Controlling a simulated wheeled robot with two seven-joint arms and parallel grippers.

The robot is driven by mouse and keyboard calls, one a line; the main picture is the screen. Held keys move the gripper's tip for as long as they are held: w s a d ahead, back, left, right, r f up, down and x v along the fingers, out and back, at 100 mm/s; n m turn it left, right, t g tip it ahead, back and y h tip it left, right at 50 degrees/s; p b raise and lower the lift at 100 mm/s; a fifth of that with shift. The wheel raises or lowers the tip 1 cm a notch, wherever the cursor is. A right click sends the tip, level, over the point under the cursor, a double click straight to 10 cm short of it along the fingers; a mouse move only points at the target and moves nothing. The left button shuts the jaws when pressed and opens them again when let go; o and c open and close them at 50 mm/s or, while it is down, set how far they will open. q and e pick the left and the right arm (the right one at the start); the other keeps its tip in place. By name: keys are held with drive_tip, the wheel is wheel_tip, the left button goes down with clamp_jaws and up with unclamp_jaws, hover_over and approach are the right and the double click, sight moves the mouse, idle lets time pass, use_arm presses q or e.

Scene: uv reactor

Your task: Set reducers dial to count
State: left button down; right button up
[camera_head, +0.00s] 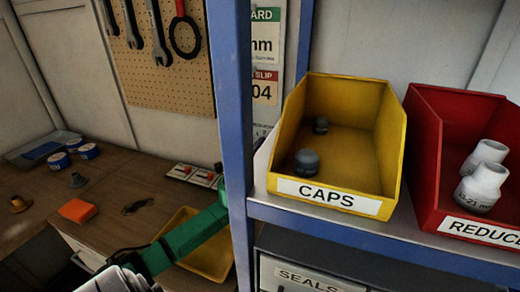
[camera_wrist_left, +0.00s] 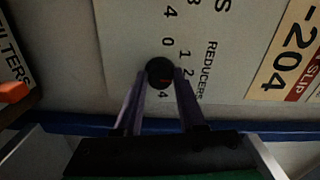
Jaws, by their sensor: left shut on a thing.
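In the left wrist view a round black dial (camera_wrist_left: 160,73) with a small red mark sits on a pale panel (camera_wrist_left: 125,45) next to the word REDUCERS. The digits 0, 1, 2 and 4 show around it. The red mark lies toward the dial's right side; I cannot tell exactly which digit it points at. My left gripper (camera_wrist_left: 160,80) has its two fingers on either side of the dial and is shut on it. In the head view the blue post hides this gripper.
The blue shelf post (camera_head: 232,120) stands close beside my green arm. A yellow CAPS bin (camera_head: 388,150) with two grey caps sits on the shelf. A workbench (camera_head: 110,235) with an orange block (camera_head: 77,210) and a yellow tray (camera_head: 212,262) lies at left.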

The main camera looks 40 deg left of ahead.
idle(0.3)
use_arm(q)
drive_tip(key=shift+c, duration=2.4)
unclamp_jaws()
drive_tip(key=b+v, duration=0.2)
drive_tip(key=v, duration=1.2)
drive_tip(key=shift+s, duration=0.25)
drive_tip(key=shift+d, duration=0.15)
